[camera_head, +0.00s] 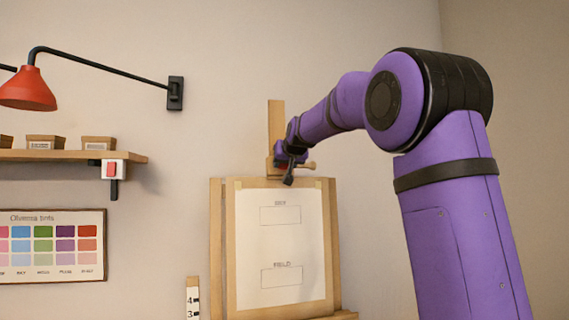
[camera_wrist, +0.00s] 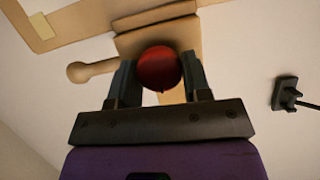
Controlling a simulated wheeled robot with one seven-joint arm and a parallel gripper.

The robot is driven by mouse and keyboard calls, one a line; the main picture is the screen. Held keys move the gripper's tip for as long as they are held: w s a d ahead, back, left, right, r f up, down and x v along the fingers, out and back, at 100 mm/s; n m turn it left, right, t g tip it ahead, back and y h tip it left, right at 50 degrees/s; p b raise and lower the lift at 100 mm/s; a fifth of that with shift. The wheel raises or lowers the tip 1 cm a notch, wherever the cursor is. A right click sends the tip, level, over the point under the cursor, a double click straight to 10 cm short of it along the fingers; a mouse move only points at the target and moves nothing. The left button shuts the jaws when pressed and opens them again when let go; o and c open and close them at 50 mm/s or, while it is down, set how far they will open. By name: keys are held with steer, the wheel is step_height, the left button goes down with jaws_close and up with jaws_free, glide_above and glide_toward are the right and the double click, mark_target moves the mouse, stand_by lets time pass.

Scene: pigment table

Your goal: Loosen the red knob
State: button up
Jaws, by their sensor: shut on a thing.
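The red knob (camera_wrist: 159,68) is round and sits between the two fingers of my gripper (camera_wrist: 160,80) in the wrist view. The fingers are shut on it from both sides. The knob is in front of the wooden clamp block (camera_wrist: 185,37) of the easel. In the head view my gripper (camera_head: 290,165) is at the top of the easel (camera_head: 216,240), by the upright wooden mast (camera_head: 276,120). The knob is mostly hidden there by the gripper. A wooden peg handle (camera_wrist: 85,71) sticks out of the block beside the fingers.
A board with a white sheet (camera_head: 280,245) stands on the easel under my gripper. A red lamp (camera_head: 28,90) on a wall arm, a shelf (camera_head: 75,156) with small boxes, a red switch (camera_head: 112,169) and a colour chart (camera_head: 52,245) are at the left.

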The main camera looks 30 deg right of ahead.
steer(key=m+y, duration=0.1)
steer(key=m, duration=0.2)
steer(key=shift+d+t, duration=0.15)
steer(key=shift+t, duration=0.15)
steer(key=m+y, duration=0.1)
steer(key=m, duration=0.2)
steer(key=shift+s+d+t, duration=0.1)
steer(key=shift+t, duration=0.3)
steer(key=m+t+y, duration=0.1)
steer(key=m, duration=0.2)
steer(key=shift+f+m, duration=0.15)
steer(key=shift+m, duration=0.15)
steer(key=shift+m+t, duration=0.4)
steer(key=shift+m, duration=0.9)
steer(key=o, duration=0.9)
steer(key=shift+s, duration=0.1)
steer(key=s, duration=0.3)
steer(key=s+r, duration=0.1)
steer(key=s, duration=0.6)
steer(key=shift+s+r, duration=0.25)
steer(key=shift+s, duration=0.05)
